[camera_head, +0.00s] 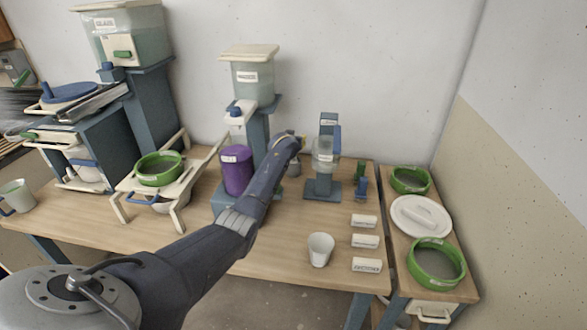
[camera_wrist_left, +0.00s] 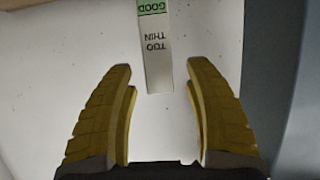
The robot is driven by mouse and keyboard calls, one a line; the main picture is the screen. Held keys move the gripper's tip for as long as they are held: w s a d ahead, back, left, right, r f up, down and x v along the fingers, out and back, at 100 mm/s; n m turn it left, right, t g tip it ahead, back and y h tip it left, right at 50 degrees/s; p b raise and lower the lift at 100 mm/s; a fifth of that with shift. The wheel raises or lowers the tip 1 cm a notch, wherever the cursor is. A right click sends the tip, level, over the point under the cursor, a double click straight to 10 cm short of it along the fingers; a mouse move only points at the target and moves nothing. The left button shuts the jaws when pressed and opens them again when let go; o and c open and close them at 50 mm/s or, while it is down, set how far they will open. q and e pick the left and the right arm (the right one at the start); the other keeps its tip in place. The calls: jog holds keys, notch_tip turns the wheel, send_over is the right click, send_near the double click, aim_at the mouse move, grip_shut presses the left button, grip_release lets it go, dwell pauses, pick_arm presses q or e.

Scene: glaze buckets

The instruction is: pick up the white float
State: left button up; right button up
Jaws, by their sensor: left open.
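In the left wrist view, a narrow pale strip (camera_wrist_left: 154,50) shows a green band marked GOOD and a lighter part marked TOO THIN. Its lower end lies between the fingertips of my left gripper (camera_wrist_left: 160,82), with clear space on both sides. The yellow fingers are open and hold nothing. I cannot tell whether this strip belongs to the white float. In the head view, my left arm reaches across the table, and the left gripper (camera_head: 301,142) is mostly hidden near a clear jar (camera_head: 323,157) on a blue stand. My right gripper is not in view.
A purple container (camera_head: 236,172) stands left of my forearm. A white cup (camera_head: 320,250) and several white label blocks (camera_head: 365,241) are at the table's front right. Bare tabletop lies around the cup.

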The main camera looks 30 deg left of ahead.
pick_arm(q)
jog(key=shift+c, duration=0.4)
grip_shut()
jog(key=shift+r, duration=0.15)
